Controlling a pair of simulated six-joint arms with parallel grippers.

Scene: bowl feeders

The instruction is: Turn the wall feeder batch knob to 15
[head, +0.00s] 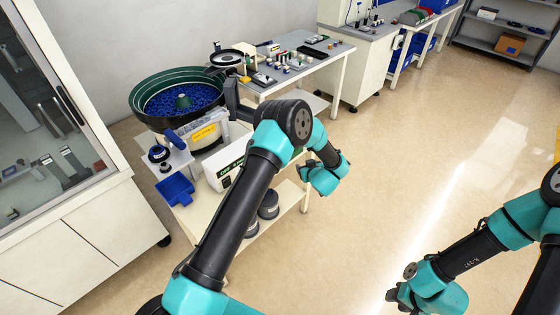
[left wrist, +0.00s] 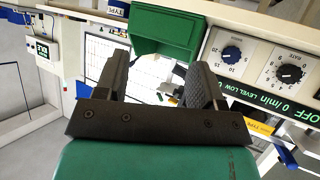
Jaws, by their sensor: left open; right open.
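I cannot tell from the frames whether this panel belongs to the wall feeder. My left gripper (head: 322,182) is open and empty, beside the feeder bench; its two fingers also show in the left wrist view (left wrist: 155,85), apart from the knobs. My right gripper (head: 398,298) is open and empty over the floor at lower right.
A green bowl feeder (head: 140,98) with blue parts stands on the bench, with a controller box (head: 213,178) and blue tray (head: 176,191). A green bin (left wrist: 166,28) is above my fingers in the wrist view. A parts table (head: 340,50) stands behind. Open floor lies right.

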